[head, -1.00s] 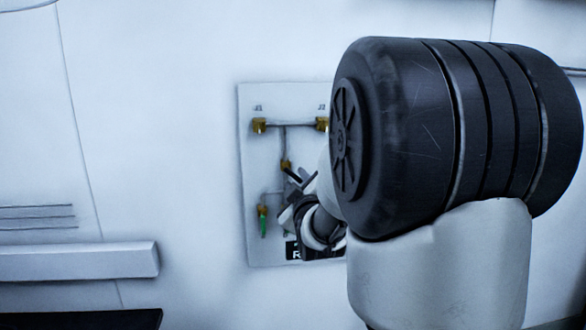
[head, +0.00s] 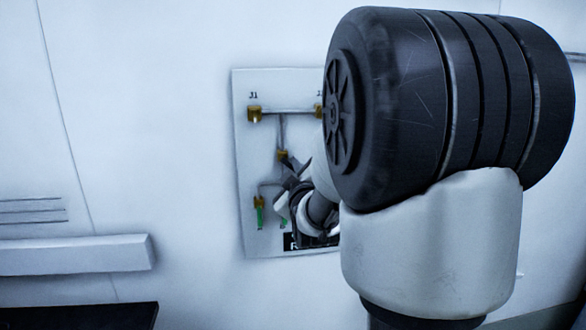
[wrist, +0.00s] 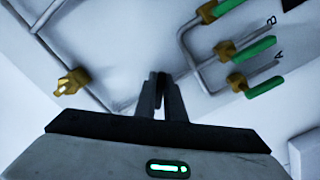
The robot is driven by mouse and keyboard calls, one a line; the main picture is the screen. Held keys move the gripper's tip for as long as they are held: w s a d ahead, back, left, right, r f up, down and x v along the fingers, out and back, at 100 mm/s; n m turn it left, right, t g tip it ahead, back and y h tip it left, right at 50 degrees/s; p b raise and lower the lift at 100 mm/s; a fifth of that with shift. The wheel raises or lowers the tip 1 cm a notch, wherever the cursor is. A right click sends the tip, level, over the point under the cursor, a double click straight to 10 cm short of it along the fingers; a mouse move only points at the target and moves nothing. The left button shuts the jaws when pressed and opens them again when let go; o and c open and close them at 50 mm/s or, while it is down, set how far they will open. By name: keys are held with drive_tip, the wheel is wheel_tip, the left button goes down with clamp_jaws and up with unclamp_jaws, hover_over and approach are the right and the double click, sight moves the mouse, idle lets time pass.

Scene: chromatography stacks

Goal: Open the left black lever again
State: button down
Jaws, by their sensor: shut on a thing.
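A pale panel (head: 246,150) on the wall carries brass fittings and thin grey pipes. My gripper (head: 288,182) is at this lever, partly hidden by my own arm. In the wrist view my gripper (wrist: 160,85) has its fingers close together on a narrow dark thing, which I take to be the lever. The fingers hide most of it, so its exact angle cannot be told.
A green lever (head: 259,216) hangs from a brass valve at the panel's lower left. In the wrist view, several green levers (wrist: 262,83) stand at the right, near labels A and B. A brass fitting (wrist: 72,81) is at the left. My arm covers the panel's right side.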

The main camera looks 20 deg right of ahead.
drive_tip(key=shift+f+m+b, duration=0.1)
drive_tip(key=shift+m+b, duration=0.2)
drive_tip(key=shift+b, duration=0.2)
drive_tip(key=m+b, duration=0.1)
drive_tip(key=b, duration=0.2)
drive_tip(key=shift+w+a+f+m, duration=0.1)
drive_tip(key=shift+a+f+m, duration=0.1)
drive_tip(key=shift+f+m, duration=0.15)
drive_tip(key=m+b, duration=0.3)
drive_tip(key=a+m+b, duration=0.1)
drive_tip(key=m+b, duration=0.2)
drive_tip(key=shift+w+a+b, duration=0.15)
drive_tip(key=shift+a+b, duration=0.05)
drive_tip(key=shift+b, duration=0.2)
drive_tip(key=shift+a+m+b, duration=0.1)
drive_tip(key=shift+m+b, duration=0.35)
drive_tip(key=shift+m, duration=0.2)
drive_tip(key=shift+w+r, duration=0.1)
drive_tip(key=shift+r, duration=0.05)
drive_tip(key=c, duration=1.8)
unclamp_jaws()
drive_tip(key=shift+c, duration=0.2)
